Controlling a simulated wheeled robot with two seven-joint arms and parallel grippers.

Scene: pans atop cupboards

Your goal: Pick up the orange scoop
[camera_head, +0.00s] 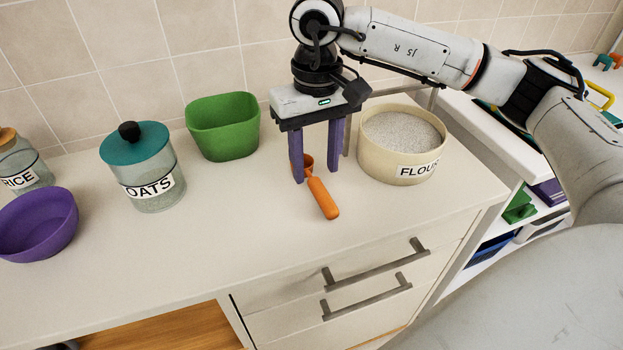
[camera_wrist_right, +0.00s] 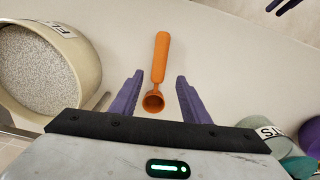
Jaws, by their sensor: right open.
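The orange scoop (camera_head: 321,198) lies on the counter, its handle toward the front edge and its small round bowl toward the wall. My right gripper (camera_head: 317,174) is open and points down over the bowl end, with one purple finger on each side. In the right wrist view, the scoop's handle (camera_wrist_right: 161,58) extends away from me, and its bowl lies between the open fingers (camera_wrist_right: 159,76), with a gap on each side. Nothing is held. Dark purple prongs at the top right of the wrist view look like part of my left gripper (camera_wrist_right: 284,5), cut off by the edge.
The flour tub (camera_head: 373,160) stands close to the right of my right gripper. A green bowl (camera_head: 222,128) is to its left. An oats jar (camera_head: 150,187), a purple bowl (camera_head: 40,224) and a rice jar (camera_head: 24,172) stand further left. The counter front is clear.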

